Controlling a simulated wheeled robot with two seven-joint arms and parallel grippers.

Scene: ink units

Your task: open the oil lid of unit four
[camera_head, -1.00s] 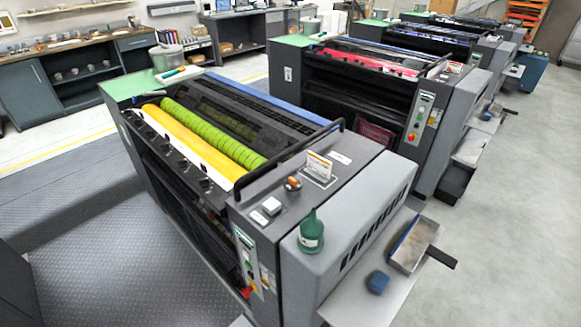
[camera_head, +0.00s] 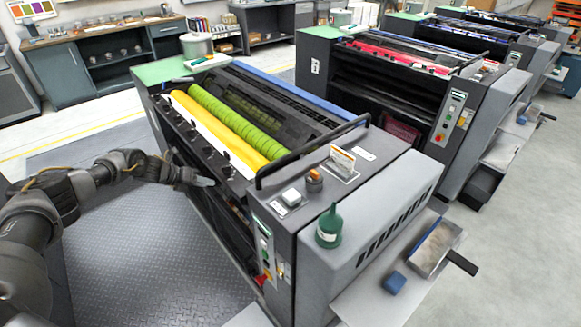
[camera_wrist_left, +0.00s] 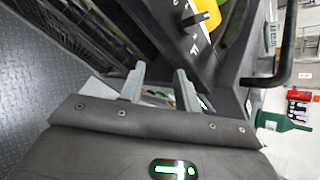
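The nearest ink unit (camera_head: 300,225), with a yellow roller, stands in the middle of the head view; I cannot read a unit number on it. On its grey top sits a small round cap (camera_head: 314,183), orange and dark, perhaps the oil lid. A green bottle with a spout (camera_head: 329,228) stands upright near it. My left gripper (camera_head: 206,183) is at the unit's left side, below the yellow roller and well left of the cap. In the left wrist view its fingers (camera_wrist_left: 159,88) are apart with nothing held between them. My right gripper is not in view.
A black handrail (camera_head: 312,150) rises along the unit's top edge between the rollers and the cap. A metal tray (camera_head: 436,246) and blue block (camera_head: 395,282) lie on the right-hand shelf.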

